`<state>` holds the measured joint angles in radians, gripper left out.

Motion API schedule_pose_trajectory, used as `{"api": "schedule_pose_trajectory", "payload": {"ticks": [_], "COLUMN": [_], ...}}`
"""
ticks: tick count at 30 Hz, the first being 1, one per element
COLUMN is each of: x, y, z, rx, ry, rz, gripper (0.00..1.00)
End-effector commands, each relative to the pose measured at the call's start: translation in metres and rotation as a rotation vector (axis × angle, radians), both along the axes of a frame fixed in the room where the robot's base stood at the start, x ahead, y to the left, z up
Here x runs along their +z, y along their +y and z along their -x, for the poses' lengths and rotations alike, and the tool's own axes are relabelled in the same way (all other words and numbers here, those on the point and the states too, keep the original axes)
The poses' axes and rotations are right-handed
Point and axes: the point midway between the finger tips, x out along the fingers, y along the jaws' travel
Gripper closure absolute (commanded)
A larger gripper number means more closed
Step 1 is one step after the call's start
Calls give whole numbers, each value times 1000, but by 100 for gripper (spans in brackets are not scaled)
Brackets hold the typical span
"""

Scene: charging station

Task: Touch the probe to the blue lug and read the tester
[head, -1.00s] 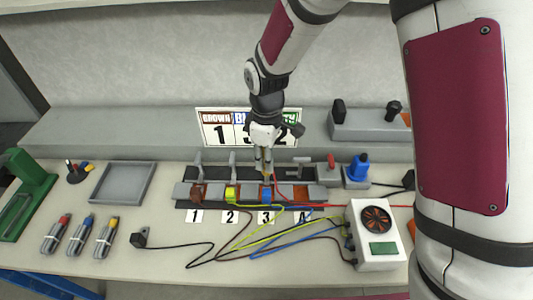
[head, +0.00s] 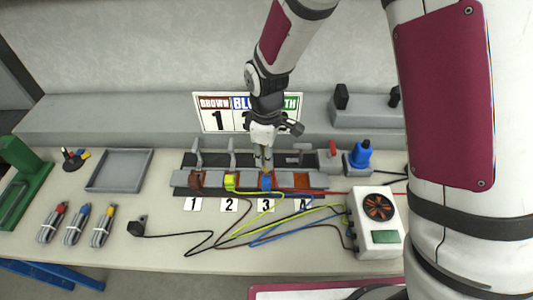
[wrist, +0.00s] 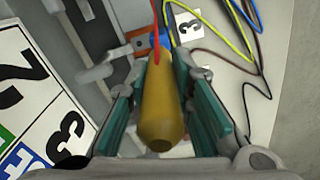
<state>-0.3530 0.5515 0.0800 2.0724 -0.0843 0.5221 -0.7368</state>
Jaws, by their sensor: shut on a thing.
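My gripper (head: 263,163) points down over slot 3 of the terminal block (head: 215,190). In the wrist view its green pads are shut on the yellow probe (wrist: 161,110), which has a red wire (wrist: 156,30). The blue lug (head: 267,183) sits in slot 3, just below the probe, and shows partly past its far end in the wrist view (wrist: 165,41). The probe's tip is hidden there, so I cannot tell whether it touches the lug. The white tester (head: 372,205) stands right of the block, with a round dial and a green screen (head: 386,237); I can make out no reading.
A yellow lug (head: 231,182) is in slot 2 and a brown one (head: 197,179) in slot 1. Loose wires (head: 215,238) cross the bench front. A grey tray (head: 120,170) lies left. A sign (head: 215,117) stands behind the block. A blue-topped object (head: 360,153) stands right.

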Motion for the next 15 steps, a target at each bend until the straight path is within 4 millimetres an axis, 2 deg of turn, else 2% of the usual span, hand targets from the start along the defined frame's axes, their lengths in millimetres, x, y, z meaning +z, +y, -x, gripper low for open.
{"api": "schedule_pose_trajectory", "payload": {"ticks": [15], "x": [-8], "y": [0], "z": [0], "rx": [0], "ry": [0], "rz": [1], "gripper": [100]}}
